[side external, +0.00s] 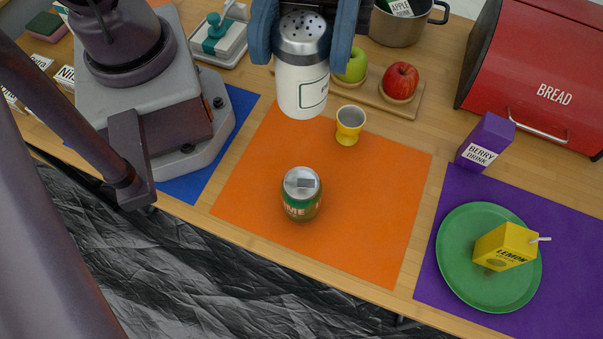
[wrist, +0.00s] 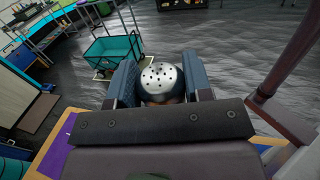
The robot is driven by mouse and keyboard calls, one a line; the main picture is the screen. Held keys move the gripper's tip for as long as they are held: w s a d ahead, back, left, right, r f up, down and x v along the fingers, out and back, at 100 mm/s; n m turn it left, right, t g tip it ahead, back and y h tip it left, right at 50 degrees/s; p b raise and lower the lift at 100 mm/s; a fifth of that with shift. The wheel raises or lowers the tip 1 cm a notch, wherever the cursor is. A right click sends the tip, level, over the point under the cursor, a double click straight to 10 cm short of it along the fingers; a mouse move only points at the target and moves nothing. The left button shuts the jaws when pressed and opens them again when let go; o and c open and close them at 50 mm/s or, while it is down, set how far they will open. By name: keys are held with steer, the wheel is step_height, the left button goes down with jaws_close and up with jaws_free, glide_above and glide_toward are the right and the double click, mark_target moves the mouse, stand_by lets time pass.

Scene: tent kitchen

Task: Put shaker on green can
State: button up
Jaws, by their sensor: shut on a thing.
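The shaker (side external: 301,85) is white with a perforated metal top and a label. My gripper (side external: 304,38) is shut on it near its metal top and holds it upright, or nearly so, in the air. In the wrist view the shaker's metal top (wrist: 161,80) shows between the two blue fingers (wrist: 160,85). The green can (side external: 301,196) stands upright on the orange mat, with a silver lid. In the side view the shaker is above and apart from the can. The can does not show in the wrist view.
A yellow egg cup (side external: 350,126) stands on the orange mat (side external: 380,220), close to the can. Behind are a board with apples (side external: 401,80), a pot (side external: 405,30) and a red bread box (side external: 535,75). A berry drink carton (side external: 484,143) and green plate (side external: 455,265) are at right.

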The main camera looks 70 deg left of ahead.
glide_above(301, 184)
step_height(301, 184, down, 17)
steer(key=shift+r, duration=0.15)
stand_by(0.5)
steer(key=o, duration=1)
steer(key=shift+c, duration=0.2)
steer(key=v, duration=1.2)
steer(key=s+a+r+m+t+y, duration=0.1)
steer(key=a+r+m+t+y, duration=0.4)
steer(key=a+r+t+y, duration=0.2)
steer(key=s+a+r+m+t+y, duration=0.1)
steer(key=a+r+m+t+y, duration=0.5)
steer(key=r, duration=0.6)
steer(key=shift+s+a+r+m+t+y, duration=0.2)
steer(key=shift+s+a+m+t+y, duration=0.15)
steer(key=shift+a+t+y, duration=0.7)
steer(key=shift+d, duration=0.25)
